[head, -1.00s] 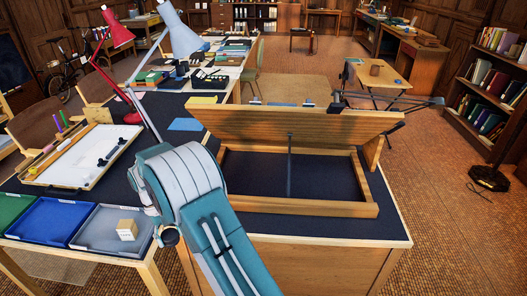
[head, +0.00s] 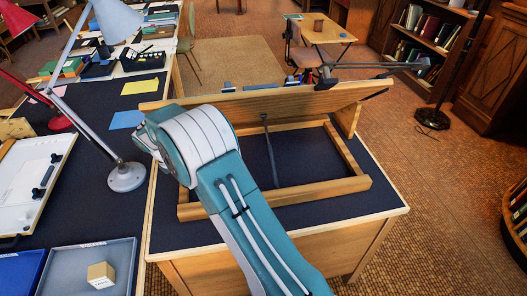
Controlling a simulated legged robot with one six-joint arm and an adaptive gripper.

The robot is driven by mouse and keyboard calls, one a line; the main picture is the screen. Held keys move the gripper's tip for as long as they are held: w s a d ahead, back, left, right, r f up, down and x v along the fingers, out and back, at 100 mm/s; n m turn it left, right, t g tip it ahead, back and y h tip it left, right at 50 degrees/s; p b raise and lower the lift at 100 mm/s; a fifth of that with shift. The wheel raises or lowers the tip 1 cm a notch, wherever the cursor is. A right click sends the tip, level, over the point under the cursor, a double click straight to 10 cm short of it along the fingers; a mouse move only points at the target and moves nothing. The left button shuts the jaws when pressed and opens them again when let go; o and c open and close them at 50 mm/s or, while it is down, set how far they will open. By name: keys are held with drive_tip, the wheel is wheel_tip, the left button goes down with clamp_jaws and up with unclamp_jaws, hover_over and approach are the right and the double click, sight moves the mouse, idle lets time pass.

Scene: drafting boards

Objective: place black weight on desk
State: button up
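The desk (head: 385,205) has a dark blue top with a pale wood edge. On it stands a drafting board (head: 300,97), tilted up on a prop above an open wooden frame (head: 300,190). I cannot pick out the black weight with certainty. Small dark items (head: 228,87) show along the board's top edge, too small to identify. Two black pieces lie on a white board (head: 30,190) at the left. My arm crosses the desk's left part and hides some of the frame. My gripper is not visible.
A grey lamp (head: 126,177) stands left of my arm. A grey-blue tray (head: 85,265) holds a pale wooden block (head: 101,275). Yellow (head: 140,87) and blue (head: 126,119) papers lie behind the lamp. The desk's front right corner is bare. Open floor (head: 440,200) lies to the right.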

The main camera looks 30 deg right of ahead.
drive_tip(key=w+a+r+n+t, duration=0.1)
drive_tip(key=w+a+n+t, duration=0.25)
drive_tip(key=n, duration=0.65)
hover_over(176, 234)
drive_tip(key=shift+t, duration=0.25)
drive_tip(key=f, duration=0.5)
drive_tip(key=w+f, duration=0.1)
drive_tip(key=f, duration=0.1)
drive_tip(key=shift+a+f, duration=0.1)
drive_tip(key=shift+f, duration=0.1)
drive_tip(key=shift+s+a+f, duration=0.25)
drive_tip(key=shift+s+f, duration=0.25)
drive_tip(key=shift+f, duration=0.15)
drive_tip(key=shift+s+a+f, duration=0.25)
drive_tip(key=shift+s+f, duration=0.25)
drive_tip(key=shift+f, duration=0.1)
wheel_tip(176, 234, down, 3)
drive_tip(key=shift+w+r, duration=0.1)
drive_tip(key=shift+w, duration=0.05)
